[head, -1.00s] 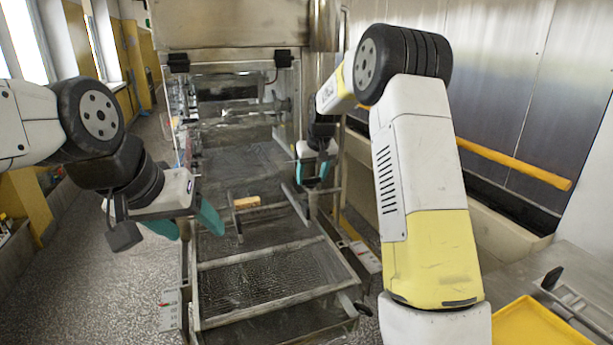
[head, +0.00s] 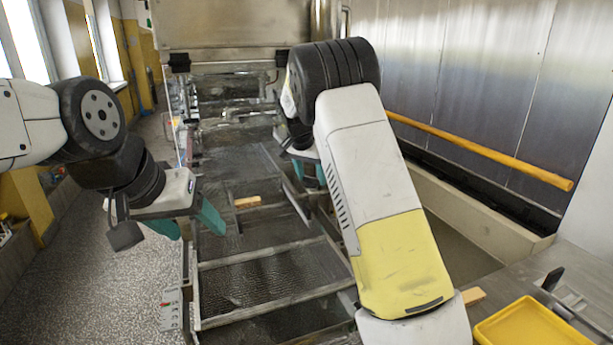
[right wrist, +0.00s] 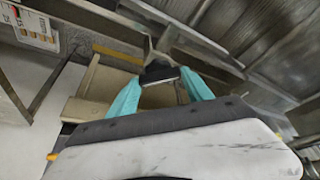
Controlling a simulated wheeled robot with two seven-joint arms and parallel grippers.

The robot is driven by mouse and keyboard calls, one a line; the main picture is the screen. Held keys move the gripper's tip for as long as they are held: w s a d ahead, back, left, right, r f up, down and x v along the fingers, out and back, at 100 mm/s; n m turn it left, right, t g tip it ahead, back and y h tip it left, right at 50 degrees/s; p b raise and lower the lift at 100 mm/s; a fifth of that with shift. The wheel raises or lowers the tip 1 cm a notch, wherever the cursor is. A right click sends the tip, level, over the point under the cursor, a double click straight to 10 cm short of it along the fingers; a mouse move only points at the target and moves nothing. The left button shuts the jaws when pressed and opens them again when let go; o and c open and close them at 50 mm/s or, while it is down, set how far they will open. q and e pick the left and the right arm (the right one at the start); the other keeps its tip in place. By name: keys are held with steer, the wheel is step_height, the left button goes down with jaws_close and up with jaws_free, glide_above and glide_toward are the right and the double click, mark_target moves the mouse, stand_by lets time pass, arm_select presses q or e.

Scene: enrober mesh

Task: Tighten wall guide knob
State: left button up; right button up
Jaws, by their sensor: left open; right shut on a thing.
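In the right wrist view a black knob (right wrist: 158,72) on a pale metal stem sits between the teal fingers of my right gripper (right wrist: 160,90), which is shut on it. In the head view my right gripper (head: 310,173) is at the right side of the mesh belt, beside a slanted metal guide rail (head: 296,200). My right arm hides most of it, and the knob cannot be seen there. My left gripper (head: 190,224) is open and empty, above the left edge of the machine and apart from the rail.
The mesh belt (head: 262,280) runs between metal frame bars, with a small tan block (head: 247,201) on it. A yellow tray (head: 530,325) lies on the bench at lower right. A yellow rail (head: 485,152) runs along the right wall. Floor at left is clear.

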steer(key=m+g+h, duration=0.1)
steer(key=m, duration=0.3)
steer(key=shift+w+a, duration=0.1)
steer(key=shift+w, duration=0.05)
steer(key=shift+m+g+h, duration=0.3)
steer(key=shift+m+g, duration=0.4)
steer(key=shift+m, duration=1.1)
steer(key=o, duration=1.4)
steer(key=shift+c, duration=0.2)
steer(key=v, duration=0.7)
steer(key=shift+a+r, duration=0.2)
steer(key=shift+r, duration=0.15)
